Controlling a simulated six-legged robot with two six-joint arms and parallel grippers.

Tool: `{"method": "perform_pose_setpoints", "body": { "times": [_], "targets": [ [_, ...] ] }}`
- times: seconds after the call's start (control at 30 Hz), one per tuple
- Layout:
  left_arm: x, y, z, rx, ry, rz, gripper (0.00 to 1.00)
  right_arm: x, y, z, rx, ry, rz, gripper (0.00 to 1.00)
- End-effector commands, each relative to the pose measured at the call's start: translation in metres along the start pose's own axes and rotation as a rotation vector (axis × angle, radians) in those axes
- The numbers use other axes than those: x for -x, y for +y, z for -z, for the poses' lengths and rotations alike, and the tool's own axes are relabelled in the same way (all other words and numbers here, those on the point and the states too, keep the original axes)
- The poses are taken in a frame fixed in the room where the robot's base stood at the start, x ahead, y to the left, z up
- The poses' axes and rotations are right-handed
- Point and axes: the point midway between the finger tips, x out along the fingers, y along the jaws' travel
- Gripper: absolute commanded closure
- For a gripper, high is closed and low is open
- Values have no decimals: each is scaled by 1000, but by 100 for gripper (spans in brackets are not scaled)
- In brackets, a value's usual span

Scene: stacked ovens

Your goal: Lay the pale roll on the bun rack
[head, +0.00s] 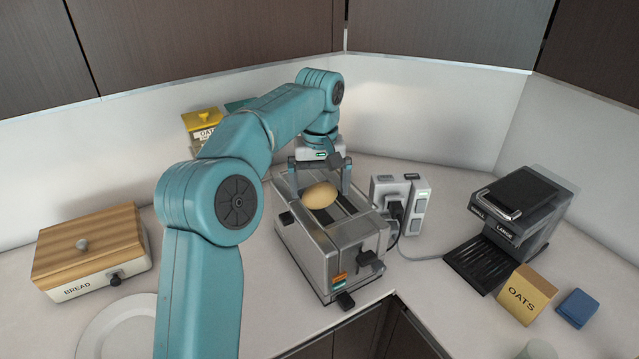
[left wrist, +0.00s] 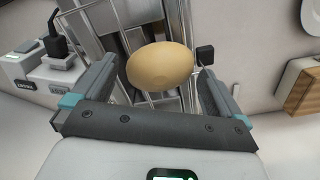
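The pale roll (head: 321,196) is a smooth, light tan oval on top of the steel toaster (head: 338,258). In the left wrist view the roll (left wrist: 160,68) lies over metal bars (left wrist: 187,35), which look like the bun rack; its contact with them is hidden. My left gripper (head: 320,187) points down over the toaster. Its fingers are spread on either side of the roll, with a small gap on each side in the left wrist view (left wrist: 158,72). It is open and holds nothing. My right gripper is not in view.
A wooden-lidded bread box (head: 90,252) and a white plate (head: 118,328) are at left. A plugged power block (head: 400,200) stands right of the toaster. A dark coffee machine (head: 515,225), oats box (head: 527,295) and blue block (head: 577,308) are at right. The counter's inner corner edge is in front.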

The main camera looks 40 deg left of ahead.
Motion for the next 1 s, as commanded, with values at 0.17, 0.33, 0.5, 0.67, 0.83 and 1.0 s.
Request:
{"method": "perform_pose_setpoints", "body": {
  "times": [0.17, 0.33, 0.5, 0.67, 0.83, 1.0],
  "targets": [
    [3, 0, 0, 0, 0, 0, 0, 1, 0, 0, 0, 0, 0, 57],
    [29, 1, 1, 1, 3, -2, 0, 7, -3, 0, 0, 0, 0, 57],
    [72, 1, 1, 0, 3, -2, 0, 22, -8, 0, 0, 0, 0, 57],
    [104, 0, 1, 0, 1, -1, 0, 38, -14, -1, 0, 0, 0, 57],
    [119, 0, 0, -1, 0, -1, 0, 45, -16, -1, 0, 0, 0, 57],
    [120, 0, 0, -1, -1, 0, 0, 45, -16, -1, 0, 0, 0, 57]
  ]
}}
